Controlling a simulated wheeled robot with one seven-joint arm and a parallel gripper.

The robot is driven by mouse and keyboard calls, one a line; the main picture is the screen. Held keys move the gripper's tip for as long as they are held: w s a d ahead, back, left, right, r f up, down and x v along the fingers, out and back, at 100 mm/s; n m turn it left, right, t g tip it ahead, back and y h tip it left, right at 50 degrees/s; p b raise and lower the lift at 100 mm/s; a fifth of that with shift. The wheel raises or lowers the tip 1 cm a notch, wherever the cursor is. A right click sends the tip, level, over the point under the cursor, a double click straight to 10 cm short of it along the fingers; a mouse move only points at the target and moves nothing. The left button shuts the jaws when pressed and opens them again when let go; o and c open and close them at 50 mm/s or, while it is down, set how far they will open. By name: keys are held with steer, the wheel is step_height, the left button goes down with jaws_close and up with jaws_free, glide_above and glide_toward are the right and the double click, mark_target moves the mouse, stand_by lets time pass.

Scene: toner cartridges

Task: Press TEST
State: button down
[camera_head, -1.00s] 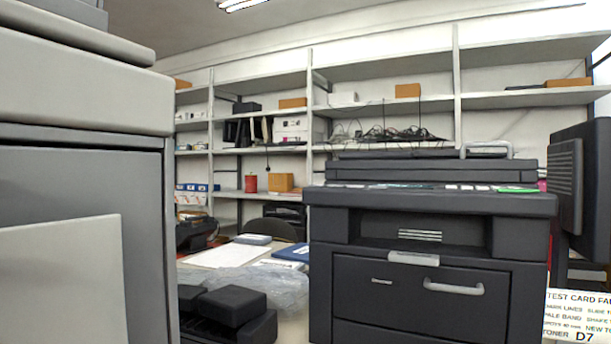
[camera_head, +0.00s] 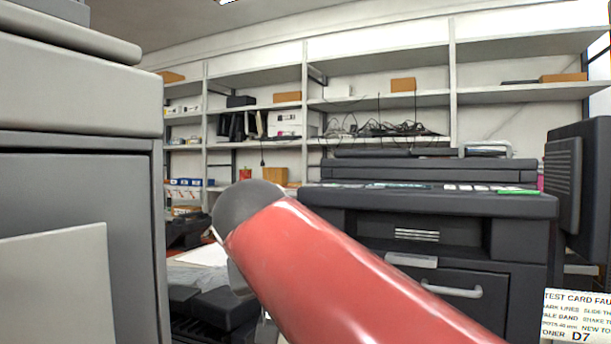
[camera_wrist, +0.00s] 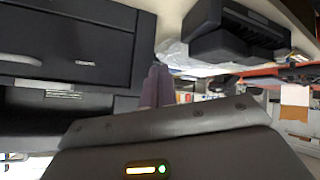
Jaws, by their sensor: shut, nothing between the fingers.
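The dark printer (camera_head: 470,225) stands on the right in the head view. Along its top front edge is a control strip with several pale keys (camera_head: 462,187) and a green key (camera_head: 517,191). No TEST label is readable on them. In the wrist view the printer's front (camera_wrist: 65,50) appears upside down at the left, with its handles. My gripper (camera_wrist: 158,72) shows in the wrist view as two purplish fingers together, shut and empty. It is apart from the printer's front face in that picture. My red arm link hides part of the printer's front in the head view.
A grey cabinet (camera_head: 75,225) fills the left side. Black cartridges (camera_head: 215,308) lie on the table, also in the wrist view (camera_wrist: 235,35), near clear plastic (camera_wrist: 175,52). A monitor (camera_head: 580,185) stands at the right, above a test card (camera_head: 572,318). Shelves (camera_head: 385,100) line the back.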

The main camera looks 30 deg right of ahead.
steer(key=w+d+r+m+h, duration=0.1)
steer(key=w+r+m+h, duration=0.2)
steer(key=r, duration=0.8)
steer(key=w+d+r+m+t+h+p, duration=0.1)
steer(key=w+d+r+m+h, duration=0.1)
steer(key=r, duration=0.9)
steer(key=m+h, duration=0.1)
steer(key=m, duration=0.1)
steer(key=shift+w+r+m+h, duration=0.3)
steer(key=shift+w+r+m, duration=0.1)
glide_above(309, 187)
steer(key=s, duration=0.1)
steer(key=shift+a+f+p, duration=0.2)
steer(key=shift+f+p, duration=0.05)
steer(key=shift+f, duration=0.3)
steer(key=shift+a+f+p, duration=0.15)
steer(key=shift+f+p, duration=0.05)
steer(key=shift+f, duration=0.35)
steer(key=f, duration=0.2)
steer(key=f+b, duration=0.1)
steer(key=shift+w+d+f, duration=0.15)
steer(key=shift+d+f, duration=0.1)
steer(key=shift+f, duration=0.4)
